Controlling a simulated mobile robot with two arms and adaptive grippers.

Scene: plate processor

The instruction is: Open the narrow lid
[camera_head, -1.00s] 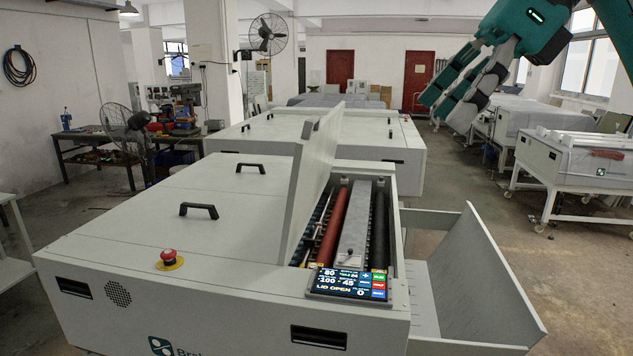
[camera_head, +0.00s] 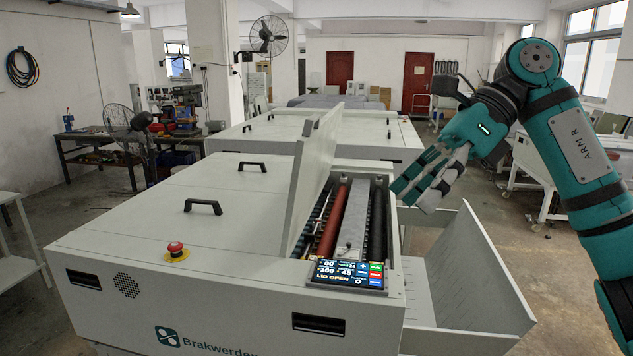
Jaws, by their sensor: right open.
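The plate processor (camera_head: 140,235) stands in front of me. Its narrow lid (camera_head: 308,185) is raised and leans steeply, near upright, left of the opening. In the opening I see a red roller (camera_head: 333,222), a grey bar (camera_head: 354,222) and dark rollers. The display (camera_head: 347,274) at the front of the opening reads "LID OPEN". My right gripper (camera_head: 409,198) is open and empty, right of the opening and above the side tray, apart from the lid. My left gripper is not in view.
The wide cover has two black handles (camera_head: 203,206). A red emergency button (camera_head: 176,251) sits at its front. A side tray (camera_head: 470,265) with a raised panel juts out on the right. Another machine (camera_head: 390,140) stands behind. Open floor lies to the right.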

